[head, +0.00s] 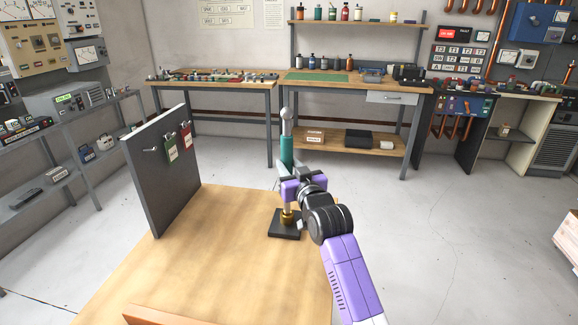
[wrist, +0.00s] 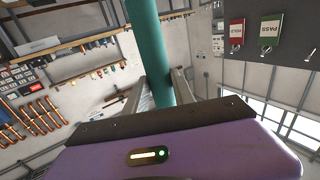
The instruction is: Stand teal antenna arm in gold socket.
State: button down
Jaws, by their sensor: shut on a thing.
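The teal antenna arm (head: 287,151) stands about upright in the head view, with a grey rounded top end. My purple gripper (head: 288,180) is shut on its lower part. In the wrist view the teal rod (wrist: 148,45) runs up between the two grey fingers of my gripper (wrist: 163,88). The gold socket (head: 288,217) sits on a black square base on the wooden table, directly below my gripper. A pale length shows between gripper and socket. Whether the arm's lower end is inside the socket or just above it, I cannot tell.
A dark upright panel (head: 160,172) with green and red tags on hooks stands at the table's left. An orange-brown edge (head: 170,316) lies at the table's near side. The wooden table (head: 215,260) is clear around the base. Workbenches stand well behind.

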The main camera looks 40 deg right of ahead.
jog(key=shift+f, duration=0.3)
jog(key=c, duration=1)
grip_release()
jog(key=shift+o, duration=0.2)
jog(key=shift+s+f, duration=0.1)
jog(key=shift+s, duration=0.05)
jog(key=v, duration=0.7)
jog(key=shift+s+b, duration=0.25)
jog(key=shift+b, duration=0.15)
jog(key=shift+a, duration=0.1)
